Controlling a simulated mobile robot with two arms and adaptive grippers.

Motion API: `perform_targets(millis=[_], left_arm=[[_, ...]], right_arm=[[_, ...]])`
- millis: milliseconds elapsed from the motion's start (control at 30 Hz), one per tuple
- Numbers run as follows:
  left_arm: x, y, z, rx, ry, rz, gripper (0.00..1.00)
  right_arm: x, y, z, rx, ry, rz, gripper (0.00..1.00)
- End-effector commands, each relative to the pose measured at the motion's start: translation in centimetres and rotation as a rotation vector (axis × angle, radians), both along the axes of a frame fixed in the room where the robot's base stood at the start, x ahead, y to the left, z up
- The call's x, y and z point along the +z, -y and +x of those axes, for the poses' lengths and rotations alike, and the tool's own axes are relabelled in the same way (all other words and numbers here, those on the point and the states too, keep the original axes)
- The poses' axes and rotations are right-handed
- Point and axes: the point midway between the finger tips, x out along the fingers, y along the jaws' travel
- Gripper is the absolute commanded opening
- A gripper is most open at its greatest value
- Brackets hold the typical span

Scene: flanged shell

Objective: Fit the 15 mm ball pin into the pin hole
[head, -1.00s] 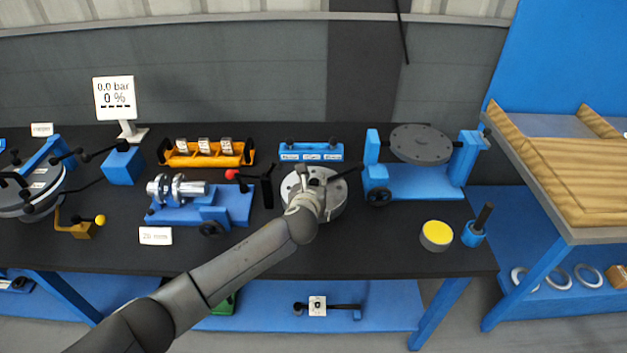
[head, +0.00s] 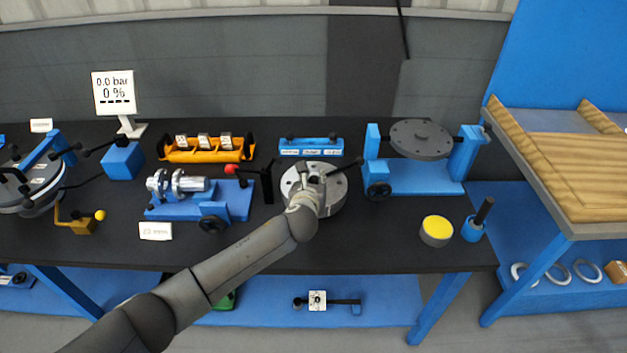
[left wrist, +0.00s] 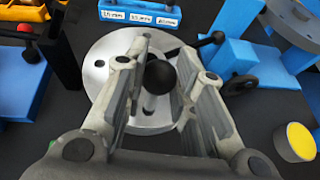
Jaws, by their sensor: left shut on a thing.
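The ball pin (left wrist: 160,76) has a black ball head and a light shaft. It shows between my fingers in the left wrist view. My left gripper (head: 314,181) is shut on it above the round silver flanged disc (head: 334,205), which also shows in the left wrist view (left wrist: 100,80). The shaft points down at the disc. I cannot tell whether its tip touches the disc or sits in a hole. The pin hole cannot be made out, and my fingers hide part of the disc. My right gripper is not in view.
A blue rack (head: 311,148) with size labels stands behind the disc. A blue stand with a dark round plate (head: 420,139) is to the right, a blue fixture with silver flanges (head: 228,198) to the left. A yellow-topped cylinder (head: 437,229) stands front right. The front table area is clear.

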Motion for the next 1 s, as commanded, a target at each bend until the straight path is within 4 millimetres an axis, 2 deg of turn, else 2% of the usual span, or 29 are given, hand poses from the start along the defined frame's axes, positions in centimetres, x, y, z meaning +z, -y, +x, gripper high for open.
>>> perform_targets(millis=[1000], left_arm=[[0.02, -0.01, -0.02, 0.000, 0.000, 0.000, 0.00]], right_arm=[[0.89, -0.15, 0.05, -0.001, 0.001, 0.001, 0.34]])
